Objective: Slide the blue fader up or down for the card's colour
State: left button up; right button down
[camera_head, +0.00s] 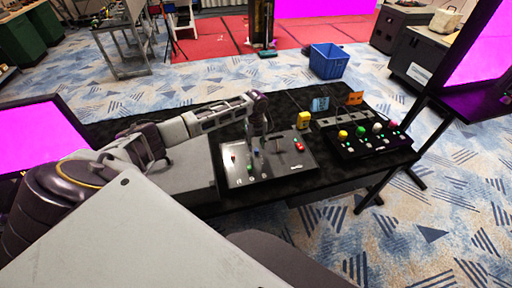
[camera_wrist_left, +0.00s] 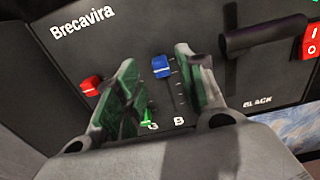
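The console (camera_head: 285,172) has red, green and blue faders. The blue fader (camera_wrist_left: 162,66) is near the upper end of its slot in the left wrist view; it also shows in the head view (camera_head: 257,152). My left gripper (camera_wrist_left: 157,56) is open, a finger on each side of the blue cap with gaps visible; it also shows above the console in the head view (camera_head: 266,128). I cannot tell its height over the cap. A blue card (camera_head: 320,104) and an orange card (camera_head: 355,98) stand behind the console. My right gripper is not in view.
The red fader (camera_wrist_left: 90,85) and green fader (camera_wrist_left: 146,116) are left of the blue one, the green partly behind a finger. A black lever (camera_wrist_left: 262,35) stands to the right. A button box (camera_head: 370,145) and yellow block (camera_head: 304,119) are beyond the console.

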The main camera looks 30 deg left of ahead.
aim_at(256, 149)
pick_arm(q)
notch_tip(256, 149, up, 8)
jog(key=shift+r, duration=0.2)
dwell(0.8)
